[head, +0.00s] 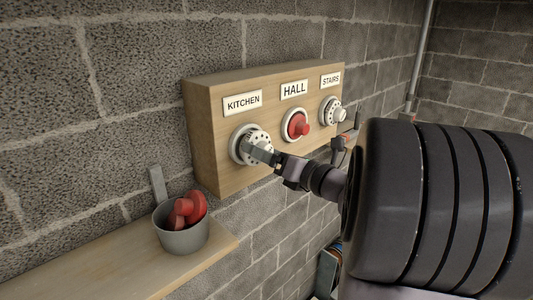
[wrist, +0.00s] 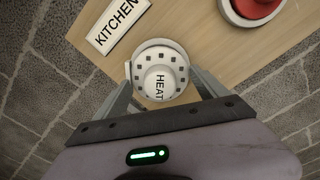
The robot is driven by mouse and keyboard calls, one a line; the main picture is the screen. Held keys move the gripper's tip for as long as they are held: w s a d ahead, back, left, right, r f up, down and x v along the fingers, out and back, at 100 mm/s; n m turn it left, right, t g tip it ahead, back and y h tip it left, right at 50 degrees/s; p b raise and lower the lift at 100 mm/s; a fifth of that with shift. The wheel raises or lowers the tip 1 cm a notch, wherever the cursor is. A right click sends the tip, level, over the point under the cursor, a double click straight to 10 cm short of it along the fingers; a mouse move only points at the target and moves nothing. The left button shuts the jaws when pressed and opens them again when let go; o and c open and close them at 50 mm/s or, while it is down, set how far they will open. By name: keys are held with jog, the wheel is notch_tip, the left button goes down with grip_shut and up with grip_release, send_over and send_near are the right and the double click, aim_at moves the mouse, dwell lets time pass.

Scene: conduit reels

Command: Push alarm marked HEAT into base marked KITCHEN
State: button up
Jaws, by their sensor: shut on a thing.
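The white alarm marked HEAT (wrist: 158,82) has a ring of dark slots and faces the wrist camera. My gripper (wrist: 161,74) is shut on it, one finger on each side. In the head view, my gripper (head: 262,153) holds the alarm (head: 256,138) at the wooden board, under the KITCHEN label (head: 242,103). The KITCHEN base (head: 237,146) shows as a pale rim behind the alarm, also in the wrist view (wrist: 160,42). The alarm lies over the base and hides most of it. I cannot tell whether it is fully seated.
On the same wooden board (head: 205,130), a red alarm (head: 298,125) sits in the HALL base and a white one (head: 333,112) in the STAIRS base. A grey pot (head: 182,240) with red alarms (head: 190,207) stands on the shelf (head: 110,262) at lower left. A block wall is behind.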

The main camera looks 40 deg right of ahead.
jog(key=shift+w, duration=0.9)
dwell(0.7)
jog(key=o, duration=1.3)
jog(key=shift+s, duration=0.1)
jog(key=shift+o, duration=0.2)
jog(key=s, duration=0.9)
jog(key=shift+d+b, duration=0.3)
jog(key=shift+b, duration=0.1)
